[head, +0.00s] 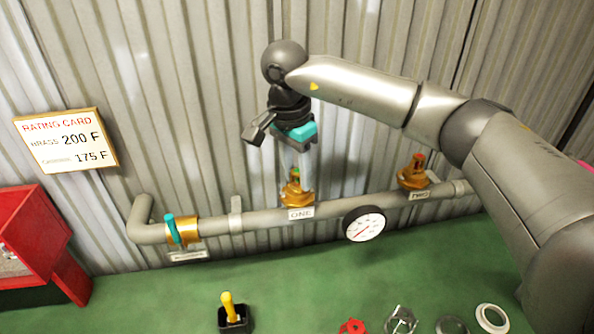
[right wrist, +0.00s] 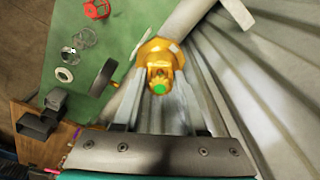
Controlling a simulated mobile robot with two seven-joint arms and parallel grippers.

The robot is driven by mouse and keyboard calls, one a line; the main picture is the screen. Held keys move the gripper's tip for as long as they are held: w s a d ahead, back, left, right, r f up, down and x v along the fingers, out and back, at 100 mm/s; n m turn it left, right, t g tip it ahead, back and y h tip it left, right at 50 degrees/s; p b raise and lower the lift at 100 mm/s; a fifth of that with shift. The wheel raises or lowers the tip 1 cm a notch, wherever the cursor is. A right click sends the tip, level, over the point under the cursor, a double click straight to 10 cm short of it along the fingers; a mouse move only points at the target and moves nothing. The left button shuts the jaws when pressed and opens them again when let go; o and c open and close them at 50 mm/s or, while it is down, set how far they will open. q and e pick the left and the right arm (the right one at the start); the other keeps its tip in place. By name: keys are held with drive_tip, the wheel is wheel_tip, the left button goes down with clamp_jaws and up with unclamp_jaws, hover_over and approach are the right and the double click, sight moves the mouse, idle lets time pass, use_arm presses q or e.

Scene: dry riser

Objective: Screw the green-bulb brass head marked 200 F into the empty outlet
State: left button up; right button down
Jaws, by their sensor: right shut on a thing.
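The brass head with a green bulb (head: 296,190) sits upright at the outlet labelled ONE (head: 301,214) on the grey pipe. In the right wrist view the brass head (right wrist: 159,62) shows its green bulb facing the camera. My right gripper (head: 296,172) comes down from above, its pale fingers shut on the brass head. In the right wrist view the gripper (right wrist: 158,92) has one finger on each side of it. How far the head is threaded is hidden. A marking on it is too small to read. My left gripper is not in view.
A red-bulb brass head (head: 414,172) stands at outlet TWO. A gauge (head: 364,224) and a teal valve lever (head: 173,230) are on the pipe. A rating card (head: 68,141) reads brass 200 F. A red box (head: 32,240) is left; loose rings and parts lie on the green surface.

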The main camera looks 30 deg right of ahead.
drive_tip(key=shift+f, duration=0.1)
drive_tip(key=shift+m, duration=1.2)
drive_tip(key=shift+c, duration=2)
unclamp_jaws()
wheel_tip(320, 180, up, 15)
drive_tip(key=a+p, duration=0.1)
drive_tip(key=shift+a, duration=0.4)
drive_tip(key=shift+s, duration=0.15)
